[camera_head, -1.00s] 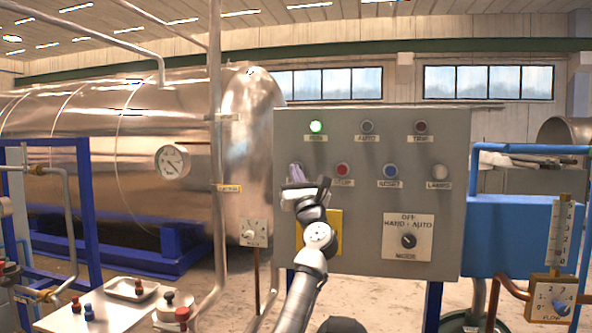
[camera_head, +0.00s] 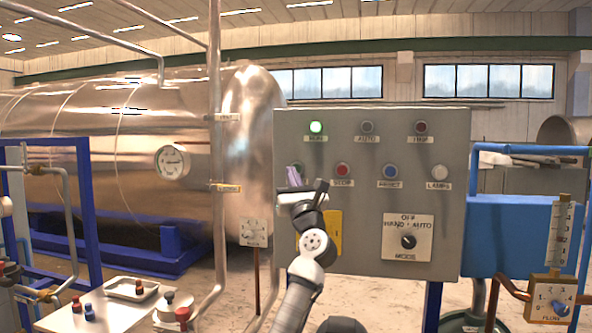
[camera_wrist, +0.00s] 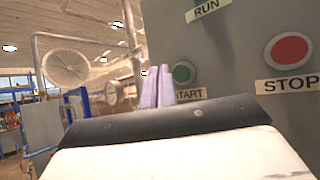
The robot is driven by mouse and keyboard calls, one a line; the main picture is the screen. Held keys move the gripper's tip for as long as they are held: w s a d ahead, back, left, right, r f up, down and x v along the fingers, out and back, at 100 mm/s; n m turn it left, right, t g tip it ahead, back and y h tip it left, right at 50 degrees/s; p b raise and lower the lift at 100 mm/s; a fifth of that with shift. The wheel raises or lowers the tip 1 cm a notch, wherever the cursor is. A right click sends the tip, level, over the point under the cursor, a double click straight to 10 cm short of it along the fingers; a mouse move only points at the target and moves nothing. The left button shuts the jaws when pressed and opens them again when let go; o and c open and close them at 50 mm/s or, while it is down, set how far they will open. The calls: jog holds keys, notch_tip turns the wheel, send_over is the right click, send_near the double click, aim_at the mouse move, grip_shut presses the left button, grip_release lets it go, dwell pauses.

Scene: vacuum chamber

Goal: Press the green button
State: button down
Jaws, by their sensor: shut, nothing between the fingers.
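The green button (camera_wrist: 183,73) is on the grey control panel (camera_head: 340,240), above a START label (camera_wrist: 190,94), in the wrist view. In the head view it is mostly hidden behind my gripper (camera_head: 292,176). My gripper is shut and empty, its two pale purple fingers (camera_wrist: 157,85) together. In the wrist view the fingers stand just left of the green button and overlap the left end of its label. I cannot tell how far the fingertips are from the panel.
A red STOP button (camera_head: 342,170) is to the right, with a blue RESET button (camera_head: 390,171) beyond it. A lit green RUN lamp (camera_head: 316,127) is above. A mode switch (camera_head: 408,241) is lower right. A pipe (camera_head: 216,150) and metal tank (camera_head: 60,150) stand left.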

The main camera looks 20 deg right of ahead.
jog(key=shift+s+a, duration=0.45)
jog(key=shift+s, duration=0.25)
jog(key=shift+s+a, duration=0.45)
jog(key=shift+s, duration=0.2)
